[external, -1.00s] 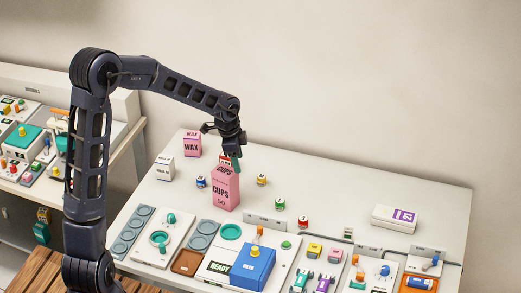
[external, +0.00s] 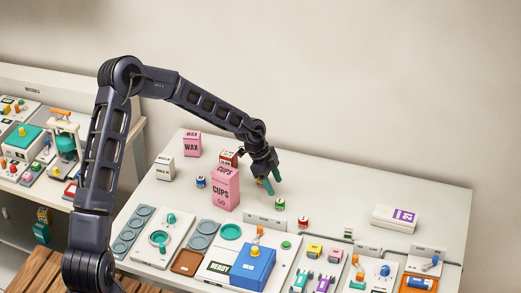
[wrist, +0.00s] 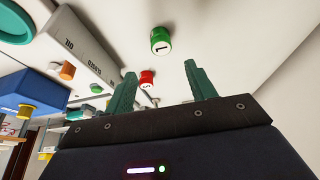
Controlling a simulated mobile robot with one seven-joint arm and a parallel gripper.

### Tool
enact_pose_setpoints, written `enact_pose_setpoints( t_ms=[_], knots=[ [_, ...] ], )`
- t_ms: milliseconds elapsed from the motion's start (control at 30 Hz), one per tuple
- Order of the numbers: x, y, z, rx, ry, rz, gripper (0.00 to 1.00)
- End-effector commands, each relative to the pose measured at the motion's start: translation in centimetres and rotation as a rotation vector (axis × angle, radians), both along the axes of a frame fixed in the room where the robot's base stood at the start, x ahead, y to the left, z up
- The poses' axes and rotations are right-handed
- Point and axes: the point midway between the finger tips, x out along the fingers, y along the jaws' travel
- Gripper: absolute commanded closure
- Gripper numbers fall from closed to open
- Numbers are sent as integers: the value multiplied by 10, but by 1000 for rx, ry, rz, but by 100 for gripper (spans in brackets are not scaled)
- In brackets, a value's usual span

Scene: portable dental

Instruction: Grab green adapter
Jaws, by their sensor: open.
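The green adapter (external: 280,203) is a small upright cylinder with a white label band, standing on the white table. It also shows in the wrist view (wrist: 160,42), beyond the fingertips and roughly in line with the gap between them. My gripper (external: 272,187) is open and empty, with green fingers pointing down, above and slightly left of the green adapter in the external view. In the wrist view my gripper's (wrist: 160,70) two fingers are spread apart and do not touch the adapter.
A red adapter (external: 303,221) stands to the right of the green one. Trays and a blue box (external: 248,263) fill the table's front.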

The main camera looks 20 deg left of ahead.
Motion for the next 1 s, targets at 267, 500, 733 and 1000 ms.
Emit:
enact_pose_setpoints(
  t_ms=[267, 500, 733, 1000],
  knots=[
    [0, -12, -31, 1, 0, 0, 44],
    [2, -14, -49, 1, 2, 0, 44],
    [3, -22, -78, 1, 2, -1, 44],
    [4, -24, -83, 1, 0, 1, 44]
  ],
)
